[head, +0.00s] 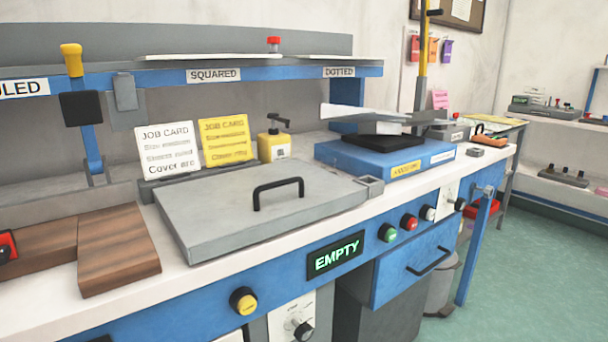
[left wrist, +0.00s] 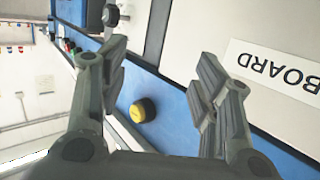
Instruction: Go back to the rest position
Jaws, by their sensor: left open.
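My left gripper (left wrist: 160,88) shows only in the left wrist view. Its two dark grey fingers are spread wide, with nothing between the tips. Behind them lie the blue bench front and a yellow button (left wrist: 143,110), apparently beyond the fingers; contact cannot be told. No arm or gripper shows in the head view, and my right gripper is in neither view.
The head view shows a bench with a grey lid (head: 240,215) with a black handle, brown wooden blocks (head: 115,247), two job cards (head: 167,148) and a blue press base (head: 385,162). A lit EMPTY sign (head: 336,257) and several buttons line its front. Green floor (head: 520,270) is clear at right.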

